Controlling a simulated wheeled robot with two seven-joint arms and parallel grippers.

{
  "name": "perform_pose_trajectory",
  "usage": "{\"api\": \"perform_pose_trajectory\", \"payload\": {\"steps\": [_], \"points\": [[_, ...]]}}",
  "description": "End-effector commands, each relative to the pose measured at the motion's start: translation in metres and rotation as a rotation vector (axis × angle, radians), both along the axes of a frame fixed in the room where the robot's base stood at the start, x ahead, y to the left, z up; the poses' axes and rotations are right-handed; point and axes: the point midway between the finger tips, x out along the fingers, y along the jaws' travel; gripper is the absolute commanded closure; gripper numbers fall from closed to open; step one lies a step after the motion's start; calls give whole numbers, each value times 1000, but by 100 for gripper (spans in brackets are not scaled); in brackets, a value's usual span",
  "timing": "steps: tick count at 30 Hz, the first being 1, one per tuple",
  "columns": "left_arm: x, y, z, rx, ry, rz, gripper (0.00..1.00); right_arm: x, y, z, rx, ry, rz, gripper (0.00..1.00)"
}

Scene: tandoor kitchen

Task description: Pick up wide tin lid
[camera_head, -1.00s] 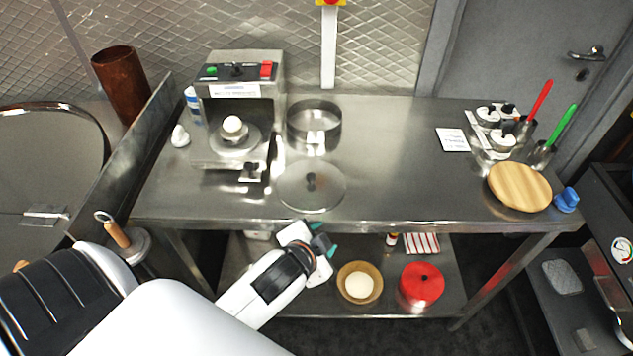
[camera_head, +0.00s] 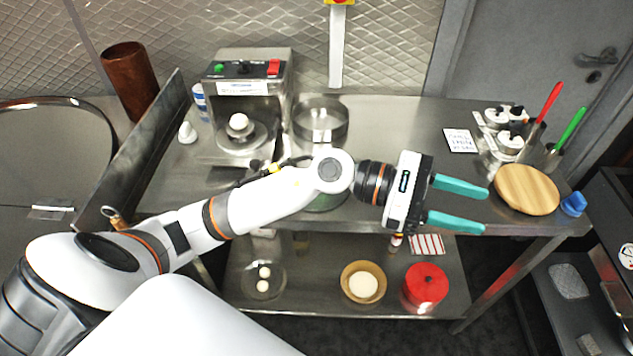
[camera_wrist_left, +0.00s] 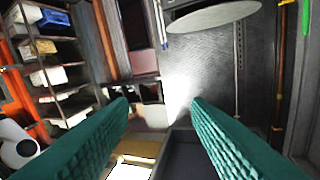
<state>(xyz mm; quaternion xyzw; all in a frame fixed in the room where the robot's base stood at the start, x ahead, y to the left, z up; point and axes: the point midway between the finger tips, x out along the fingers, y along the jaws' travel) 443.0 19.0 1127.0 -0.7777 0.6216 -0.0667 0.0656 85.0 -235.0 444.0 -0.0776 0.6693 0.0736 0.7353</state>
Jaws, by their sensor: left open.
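The wide tin lid (camera_head: 326,204) lies on the steel table in front of the round tin. My left arm's wrist now covers most of it in the head view, and only its near edge shows. My left gripper (camera_head: 484,210) is open and empty, with two teal fingers pointing right. In the picture it is well to the right of the lid, over the table's front edge. In the left wrist view, the gripper (camera_wrist_left: 160,105) is spread with nothing between the fingers. A pale disc shows at the top there, but I cannot tell what it is. My right gripper is not in view.
A round tin (camera_head: 321,118) stands behind the lid, beside the press machine (camera_head: 242,100). A wooden board (camera_head: 527,190) lies right of my fingers. A red pot (camera_head: 426,284) and a bowl (camera_head: 363,282) are on the lower shelf. The table's middle back is clear.

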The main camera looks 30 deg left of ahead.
Motion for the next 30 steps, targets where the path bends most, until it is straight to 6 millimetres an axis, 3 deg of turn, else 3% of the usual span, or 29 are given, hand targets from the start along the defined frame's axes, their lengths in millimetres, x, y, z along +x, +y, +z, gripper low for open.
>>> {"api": "perform_pose_trajectory", "payload": {"steps": [4, 8, 12, 16, 21, 30], "points": [[11, 34, -57, 554, -327, -162, 56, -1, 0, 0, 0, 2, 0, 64], [36, 106, -91, 1042, -498, -303, 56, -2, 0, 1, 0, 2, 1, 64], [58, 199, -93, 1482, -531, -431, 56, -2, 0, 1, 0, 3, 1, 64], [64, 259, -78, 1732, -481, -509, 56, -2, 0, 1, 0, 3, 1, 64], [64, 289, -71, 1847, -433, -551, 56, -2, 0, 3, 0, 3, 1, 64], [73, 297, -118, 1846, -430, -555, 56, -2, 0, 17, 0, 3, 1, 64]]}}
